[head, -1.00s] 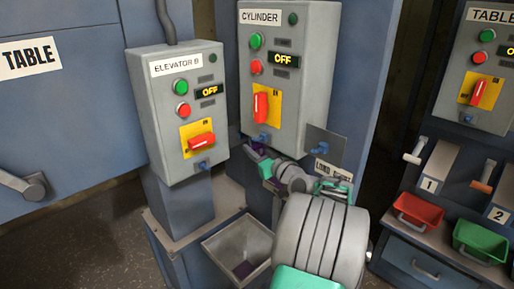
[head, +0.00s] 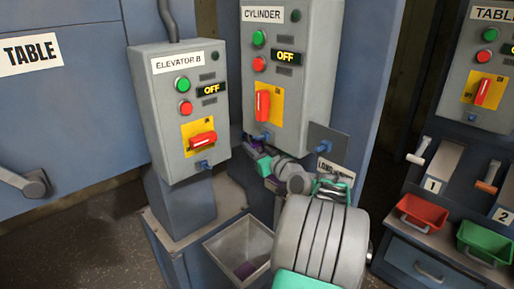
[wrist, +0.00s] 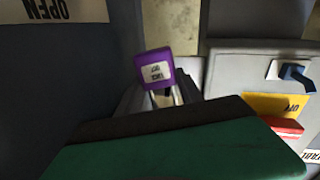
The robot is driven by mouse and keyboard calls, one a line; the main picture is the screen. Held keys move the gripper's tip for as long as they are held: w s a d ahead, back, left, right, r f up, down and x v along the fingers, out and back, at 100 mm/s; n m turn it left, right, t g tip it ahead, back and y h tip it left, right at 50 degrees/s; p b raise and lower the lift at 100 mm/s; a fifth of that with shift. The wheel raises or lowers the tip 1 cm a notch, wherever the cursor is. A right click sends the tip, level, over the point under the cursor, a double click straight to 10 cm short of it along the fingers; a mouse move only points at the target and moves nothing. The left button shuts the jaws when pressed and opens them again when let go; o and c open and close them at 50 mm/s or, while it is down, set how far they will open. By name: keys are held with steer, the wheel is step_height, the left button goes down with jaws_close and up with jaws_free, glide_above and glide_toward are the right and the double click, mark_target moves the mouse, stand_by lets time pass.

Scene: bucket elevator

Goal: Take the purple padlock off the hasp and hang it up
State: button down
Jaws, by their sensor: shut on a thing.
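The purple padlock (wrist: 155,68) is at the tips of my gripper in the wrist view, with a white tag facing the camera. My gripper (head: 262,158) is shut on it below the CYLINDER box. In the head view, only small purple bits of the padlock (head: 254,146) show beside the fingers. A blue hasp (head: 264,138) is at the bottom of the CYLINDER box, just above the gripper. In the wrist view, a blue hasp (wrist: 297,74) is at the right, apart from the padlock.
The ELEVATOR B box (head: 180,110) with its own blue hasp (head: 202,166) stands left of my gripper. A grey plate (head: 326,146) with a blue fitting is at the right. An open grey bin (head: 225,250) with something purple inside is below. Red (head: 420,214) and green (head: 484,242) trays stand right.

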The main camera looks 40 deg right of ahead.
steer(key=shift+w+b, duration=0.4)
steer(key=shift+w, duration=0.9)
steer(key=shift+f+b, duration=0.8)
steer(key=shift+b, duration=0.3)
steer(key=c, duration=0.7)
jaws_free()
steer(key=shift+s+f+b, duration=0.15)
steer(key=shift+s+b, duration=0.25)
steer(key=shift+s, duration=0.15)
steer(key=s+b, duration=0.5)
steer(key=s, duration=0.4)
steer(key=shift+d+f, duration=0.1)
steer(key=shift+f, duration=0.05)
